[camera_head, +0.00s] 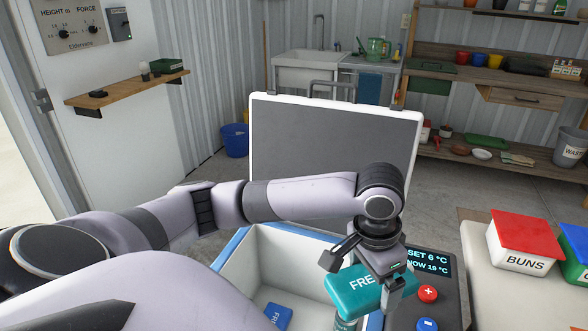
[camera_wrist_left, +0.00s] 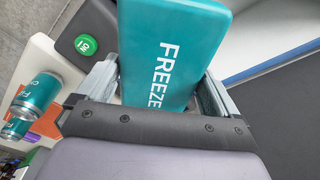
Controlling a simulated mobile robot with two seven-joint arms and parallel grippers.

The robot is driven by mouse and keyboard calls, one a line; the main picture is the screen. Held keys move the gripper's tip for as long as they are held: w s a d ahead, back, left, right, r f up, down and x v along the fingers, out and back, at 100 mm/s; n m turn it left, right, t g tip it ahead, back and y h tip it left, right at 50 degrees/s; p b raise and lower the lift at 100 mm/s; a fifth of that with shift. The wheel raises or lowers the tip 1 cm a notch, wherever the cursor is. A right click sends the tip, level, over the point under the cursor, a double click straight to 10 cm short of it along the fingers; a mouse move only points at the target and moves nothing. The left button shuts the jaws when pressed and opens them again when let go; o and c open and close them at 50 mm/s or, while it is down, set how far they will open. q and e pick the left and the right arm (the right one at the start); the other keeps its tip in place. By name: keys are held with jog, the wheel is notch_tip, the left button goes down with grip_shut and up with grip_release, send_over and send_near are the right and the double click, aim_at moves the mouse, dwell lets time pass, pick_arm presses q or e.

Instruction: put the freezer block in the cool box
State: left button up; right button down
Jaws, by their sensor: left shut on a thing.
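My left gripper (camera_head: 364,277) is shut on a teal freezer block (camera_head: 347,288) with white lettering. The grey-lined lid stands up at the back. A blue block (camera_head: 277,314) with white lettering and part of a teal can (camera_head: 345,323) show inside the box. My right gripper is not in view.
The cool box's panel (camera_head: 432,262) reads SET 6 °C, NOW 19 °C, with red plus and blue minus buttons. A red-lidded BUNS box (camera_head: 522,240) and a blue-lidded box stand on a pale surface at right. Teal cans (camera_wrist_left: 40,90) show in the left wrist view.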

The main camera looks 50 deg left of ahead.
aim_at(357, 283)
pick_arm(q)
jog(key=a+f+m, duration=0.1)
jog(key=m, duration=0.1)
jog(key=a+f+m+b, duration=0.1)
jog(key=f+m, duration=0.2)
jog(key=m, duration=0.1)
jog(key=shift+a+f+g+h, duration=0.2)
jog(key=shift+a+g+h, duration=0.1)
jog(key=shift+a, duration=0.1)
jog(key=s+a+f+m+g+b, duration=0.1)
jog(key=a+f+m+b, duration=0.3)
jog(key=f+m, duration=0.55)
jog(key=s+a+f+m+g+b, duration=0.1)
jog(key=a+f+m+b, duration=0.4)
jog(key=f+m, duration=0.45)
jog(key=shift+m, duration=0.7)
notch_tip(357, 283, down, 14)
jog(key=b, duration=0.3)
jog(key=shift+s+d+r+b, duration=0.1)
jog(key=shift+s+r+b, duration=0.1)
jog(key=shift+b, duration=0.15)
jog(key=shift+f+b, duration=0.6)
jog(key=shift+f, duration=1.55)
jog(key=shift+f, duration=0.15)
jog(key=o, duration=1.1)
jog(key=shift+f, duration=0.1)
